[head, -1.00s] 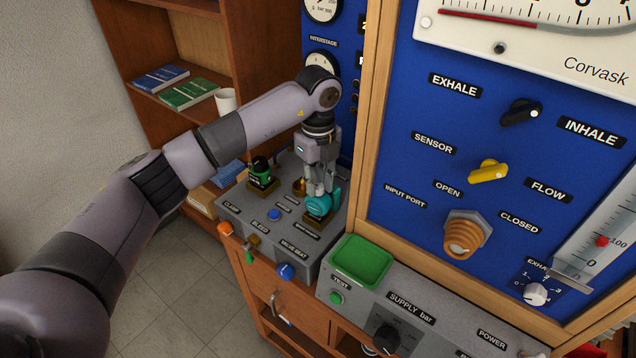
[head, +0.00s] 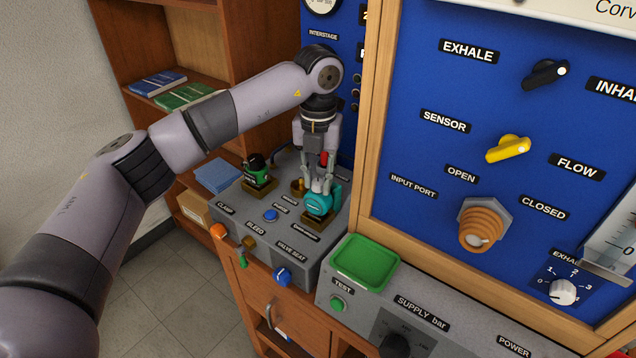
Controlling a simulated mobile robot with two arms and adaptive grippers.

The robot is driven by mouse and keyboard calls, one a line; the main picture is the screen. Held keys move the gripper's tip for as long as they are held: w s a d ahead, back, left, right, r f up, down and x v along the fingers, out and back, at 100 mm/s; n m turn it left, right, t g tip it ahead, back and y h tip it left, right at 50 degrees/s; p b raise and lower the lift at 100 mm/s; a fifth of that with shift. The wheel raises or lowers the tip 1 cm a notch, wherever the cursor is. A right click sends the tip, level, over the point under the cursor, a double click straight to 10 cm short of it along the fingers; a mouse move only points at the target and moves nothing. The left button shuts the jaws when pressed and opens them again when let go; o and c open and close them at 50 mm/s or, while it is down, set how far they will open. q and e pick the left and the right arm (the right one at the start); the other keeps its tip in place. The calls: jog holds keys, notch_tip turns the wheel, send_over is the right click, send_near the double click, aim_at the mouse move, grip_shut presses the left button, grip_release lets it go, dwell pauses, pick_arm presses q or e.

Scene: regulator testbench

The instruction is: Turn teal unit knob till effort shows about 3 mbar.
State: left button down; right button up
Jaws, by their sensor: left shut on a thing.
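The teal unit (head: 318,203) sits on a dark brass-coloured block on top of the grey bench box (head: 255,218). My left gripper (head: 319,186) points down over it, with its fingers closed at the top of the teal unit. The fingers partly hide the top of the unit, so I cannot make out its knob. An effort reading cannot be made out; the large Corvask gauge is cut off at the top right. My right gripper is not in view.
A green-and-black unit (head: 258,172) stands left of the teal one, with a small brass fitting (head: 298,186) between them. A green tray (head: 365,262) lies in front. The blue panel (head: 450,90) in its wooden frame rises close on the right. A bookshelf stands behind.

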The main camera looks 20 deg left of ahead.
aim_at(318, 181)
pick_arm(q)
jog(key=m+b, duration=0.1)
jog(key=m, duration=0.3)
jog(key=shift+m+b, duration=0.3)
jog(key=shift+b, duration=0.1)
jog(key=m+b, duration=0.1)
jog(key=m, duration=0.4)
dwell(0.4)
jog(key=c, duration=1.4)
grip_release()
jog(key=shift+o, duration=0.2)
jog(key=shift+r, duration=0.1)
notch_tip(318, 181, up, 12)
